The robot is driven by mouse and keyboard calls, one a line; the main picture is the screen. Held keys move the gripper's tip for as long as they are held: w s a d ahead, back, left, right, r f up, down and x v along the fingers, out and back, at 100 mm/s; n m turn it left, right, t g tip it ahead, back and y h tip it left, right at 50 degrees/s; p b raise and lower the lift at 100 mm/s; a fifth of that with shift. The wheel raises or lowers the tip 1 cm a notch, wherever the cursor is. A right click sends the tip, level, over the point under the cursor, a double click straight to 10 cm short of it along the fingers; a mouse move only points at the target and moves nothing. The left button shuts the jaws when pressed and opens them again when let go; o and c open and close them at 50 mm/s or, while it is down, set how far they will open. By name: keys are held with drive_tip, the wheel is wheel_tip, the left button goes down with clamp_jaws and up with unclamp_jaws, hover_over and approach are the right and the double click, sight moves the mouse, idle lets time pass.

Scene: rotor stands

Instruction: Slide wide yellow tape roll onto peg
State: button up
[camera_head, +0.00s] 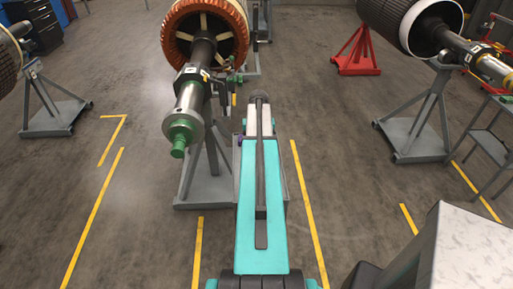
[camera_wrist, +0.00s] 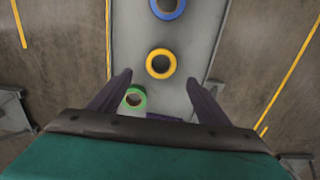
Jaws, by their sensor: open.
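In the wrist view, a wide yellow tape roll (camera_wrist: 149,65) lies on a grey surface (camera_wrist: 200,45), just beyond my fingertips. My gripper (camera_wrist: 159,78) is open, with its two dark fingers spread and nothing between the tips. A green roll (camera_wrist: 141,94) is nearer, beside the left finger's inner side. A blue roll (camera_wrist: 167,16) is farther off at the top edge. A purple thing (camera_wrist: 165,117) shows partly behind my gripper body. In the head view, my arm hides the rolls and my gripper's fingers.
A rotor (camera_head: 205,50) with copper windings and a green-tipped shaft (camera_head: 181,133) stands left of my arm. Other rotor stands are at the left (camera_head: 55,118) and right (camera_head: 420,140). A metal cabinet (camera_head: 470,250) is at the lower right.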

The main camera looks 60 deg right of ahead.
drive_tip(key=shift+w+f, duration=0.1)
drive_tip(key=shift+f, duration=0.1)
drive_tip(key=shift+a+f+b, duration=0.1)
drive_tip(key=shift+f+b, duration=2.45)
drive_tip(key=shift+f, duration=2.3)
drive_tip(key=c, duration=1)
drive_tip(key=shift+r, duration=0.1)
